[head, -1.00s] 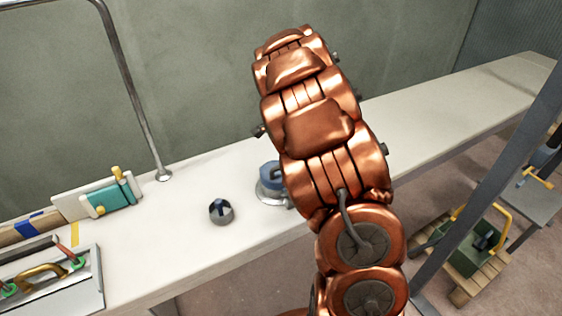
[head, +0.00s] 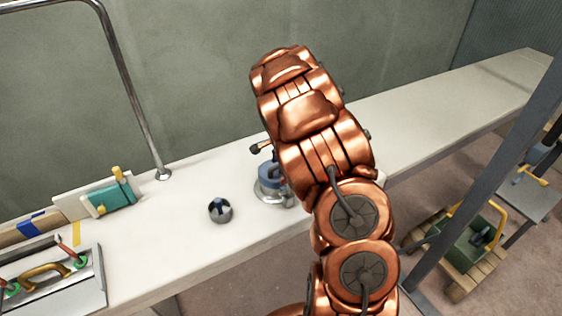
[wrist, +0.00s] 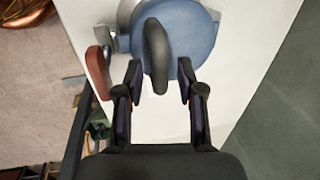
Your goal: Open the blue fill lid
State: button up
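The blue fill lid (wrist: 196,42) is a round disc with a dark raised handle (wrist: 156,55), seen from above in the wrist view. In the head view the lid (head: 269,175) sits on a metal base on the bench, partly hidden behind my copper arm. My gripper (wrist: 159,70) is open, with one finger on each side of the handle's near end. I cannot tell whether either finger touches it. A metal fitting with a red-brown lever (wrist: 99,72) is beside the lid. In the head view only a small dark gripper part (head: 256,148) shows left of the arm.
A small dark round fitting with a blue mark (head: 220,210) stands left of the lid on the white bench (head: 180,250). A metal rail (head: 130,100) rises behind. A teal block (head: 112,198) and a tool tray (head: 88,290) are at the left. The bench's right stretch is clear.

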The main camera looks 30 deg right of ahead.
grip_shut()
jog(key=shift+d, duration=0.15)
dwell(0.4)
